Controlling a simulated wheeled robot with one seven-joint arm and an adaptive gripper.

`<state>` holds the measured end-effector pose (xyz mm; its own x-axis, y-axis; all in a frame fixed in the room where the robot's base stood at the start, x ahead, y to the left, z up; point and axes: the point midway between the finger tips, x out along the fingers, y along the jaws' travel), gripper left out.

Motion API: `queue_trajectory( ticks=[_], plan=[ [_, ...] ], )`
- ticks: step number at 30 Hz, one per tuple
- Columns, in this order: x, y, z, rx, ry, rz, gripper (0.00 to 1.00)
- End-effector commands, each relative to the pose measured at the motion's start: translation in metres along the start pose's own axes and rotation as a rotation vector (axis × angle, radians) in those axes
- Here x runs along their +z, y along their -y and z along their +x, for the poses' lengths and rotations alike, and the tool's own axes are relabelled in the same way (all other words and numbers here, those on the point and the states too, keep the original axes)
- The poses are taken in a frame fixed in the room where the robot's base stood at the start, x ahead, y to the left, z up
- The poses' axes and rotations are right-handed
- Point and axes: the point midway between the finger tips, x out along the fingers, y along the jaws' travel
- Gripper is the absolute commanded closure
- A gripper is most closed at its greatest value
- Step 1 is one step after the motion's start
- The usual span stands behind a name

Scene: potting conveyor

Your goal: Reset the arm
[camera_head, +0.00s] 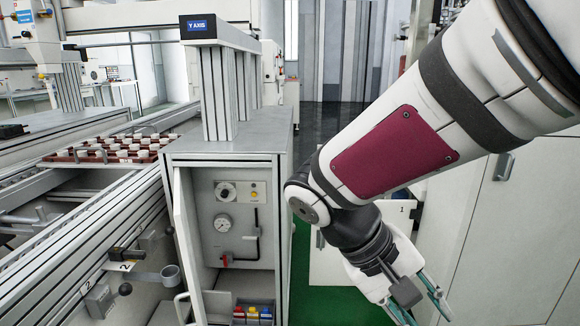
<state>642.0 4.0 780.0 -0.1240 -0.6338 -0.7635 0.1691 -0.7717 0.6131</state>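My arm reaches in from the upper right and bends at a joint near the middle of the view. My gripper (420,308) points down at the lower right. Its two teal-edged fingers are spread apart, and I see nothing between them. The fingertips run close to the bottom edge of the picture.
A grey cabinet (228,146) with a gauge and its door (186,240) open stands left of my arm. Small coloured containers (252,314) sit low inside. A conveyor with a brown tray (75,160) is at left. White cabinets (510,240) stand at right. Green floor (335,305) shows between.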

Motion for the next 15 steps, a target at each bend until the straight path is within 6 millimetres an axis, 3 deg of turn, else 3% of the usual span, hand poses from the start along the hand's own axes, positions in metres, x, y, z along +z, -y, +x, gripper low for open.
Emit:
queue_trajectory(
  ticks=[6,15],
  plan=[
    [0.067,-0.020,0.008,-0.232,0.019,0.064,0.70],
    [0.137,-0.009,0.012,-0.507,-0.048,0.129,0.70]
  ],
)
